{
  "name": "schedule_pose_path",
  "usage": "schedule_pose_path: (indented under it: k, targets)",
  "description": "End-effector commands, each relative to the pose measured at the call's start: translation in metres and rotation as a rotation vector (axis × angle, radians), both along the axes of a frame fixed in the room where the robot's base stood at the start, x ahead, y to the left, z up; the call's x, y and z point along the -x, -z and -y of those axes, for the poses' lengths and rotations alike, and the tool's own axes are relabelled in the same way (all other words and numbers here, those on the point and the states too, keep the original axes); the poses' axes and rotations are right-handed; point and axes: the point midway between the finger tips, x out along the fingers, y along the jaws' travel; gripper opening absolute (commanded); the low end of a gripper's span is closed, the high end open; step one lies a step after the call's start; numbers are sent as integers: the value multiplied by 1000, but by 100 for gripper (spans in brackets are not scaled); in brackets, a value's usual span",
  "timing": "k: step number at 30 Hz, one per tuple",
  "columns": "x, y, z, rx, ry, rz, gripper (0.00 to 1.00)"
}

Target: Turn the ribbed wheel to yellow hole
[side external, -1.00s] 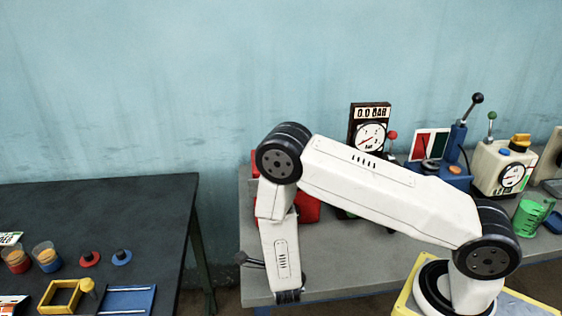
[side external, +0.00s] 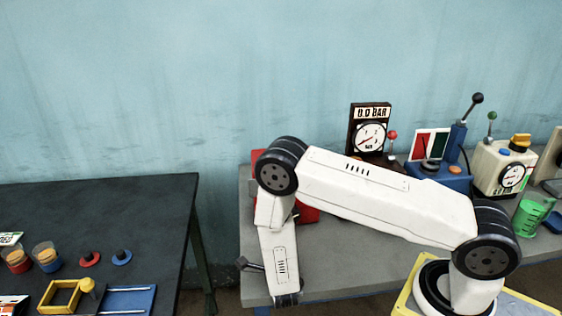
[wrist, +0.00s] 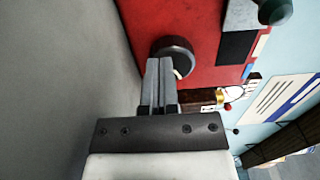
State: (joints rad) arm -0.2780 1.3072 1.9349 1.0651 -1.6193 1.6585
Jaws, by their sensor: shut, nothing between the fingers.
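In the wrist view, a round black knob (wrist: 178,50) with a pale mark on its rim sits on the face of a red box (wrist: 195,18). It may be the ribbed wheel, but ribs are hard to make out. My gripper (wrist: 160,62) is shut and empty, its fingertips at the lower left edge of the knob and overlapping it in the picture. Contact cannot be told. I cannot pick out a yellow hole. In the side external view, the red box (side external: 309,214) is mostly hidden behind my arm.
Beside the knob are a black panel (wrist: 235,47) and a grey block with a dark green knob (wrist: 275,11). On the grey bench (side external: 254,210) stand a gauge (side external: 370,137), a blue lever unit (side external: 440,174) and a green cup (side external: 528,217). A dark table (side external: 130,207) is at left.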

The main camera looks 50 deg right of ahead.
Motion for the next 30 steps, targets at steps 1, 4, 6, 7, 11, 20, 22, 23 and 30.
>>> schedule_pose_path:
  k: [1, 4, 6, 7, 11, 20, 22, 23, 30]
  targets:
    - [-4, 0, 4, 0, 4, 1, 0]
    - [-11, 0, 11, -1, 4, 3, 0]
    - [-15, 0, 16, -1, 3, 2, 0]
    - [-17, 0, 18, -1, 3, 2, 0]
    - [-26, 0, 26, -1, 3, 1, 0]
    - [-35, 0, 35, 0, 1, 0, 0]
    - [-35, 0, 35, 0, 1, 0, 0]
    - [-35, 0, 36, 0, 1, 0, 0]
    - [-35, 0, 35, 0, 1, 0, 0]
